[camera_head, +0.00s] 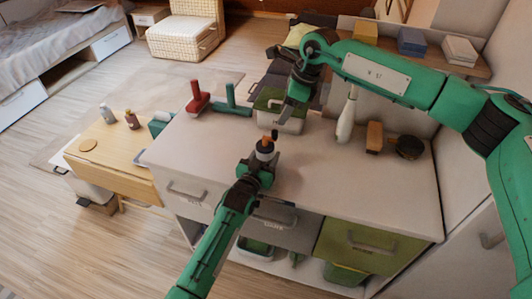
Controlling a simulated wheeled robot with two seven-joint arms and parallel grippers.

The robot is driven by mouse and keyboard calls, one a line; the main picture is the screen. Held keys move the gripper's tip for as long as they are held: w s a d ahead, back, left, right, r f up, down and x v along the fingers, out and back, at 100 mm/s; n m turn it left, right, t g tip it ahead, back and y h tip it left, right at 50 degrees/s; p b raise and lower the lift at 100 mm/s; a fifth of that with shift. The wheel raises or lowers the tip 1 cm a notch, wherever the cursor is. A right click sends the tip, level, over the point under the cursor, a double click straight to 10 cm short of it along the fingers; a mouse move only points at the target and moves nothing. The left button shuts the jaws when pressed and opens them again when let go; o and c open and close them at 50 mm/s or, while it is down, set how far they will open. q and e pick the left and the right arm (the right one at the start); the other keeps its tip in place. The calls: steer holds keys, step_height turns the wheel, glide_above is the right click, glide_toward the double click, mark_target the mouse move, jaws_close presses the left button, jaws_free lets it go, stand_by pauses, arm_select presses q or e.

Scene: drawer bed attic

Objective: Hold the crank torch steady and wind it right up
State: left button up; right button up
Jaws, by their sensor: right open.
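The crank torch (265,146), with an orange band and a dark crank knob (275,134) on top, stands upright near the middle of the white counter (330,185). My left gripper (258,163) reaches in from below and appears shut around the torch's lower body, which its fingers partly hide. My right gripper (285,117) hangs above and just behind the torch, pointing down. It is open and empty, apparently apart from the knob, though the small gap is hard to judge.
A red stand (198,98), a green stand (234,105) and a green-lidded box (272,103) are at the counter's back. A white pin (346,118), a wooden block (374,137) and a dark pan (409,148) stand right. The counter's front right is clear.

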mark_target(275, 131)
step_height(275, 131, up, 5)
steer(key=a+m+h, duration=0.2)
steer(key=m+h, duration=0.1)
steer(key=m, duration=0.3)
steer(key=f, duration=1.1)
steer(key=shift+w+a+f, duration=0.1)
steer(key=shift+a+f, duration=0.15)
steer(key=shift+f, duration=0.05)
jaws_close()
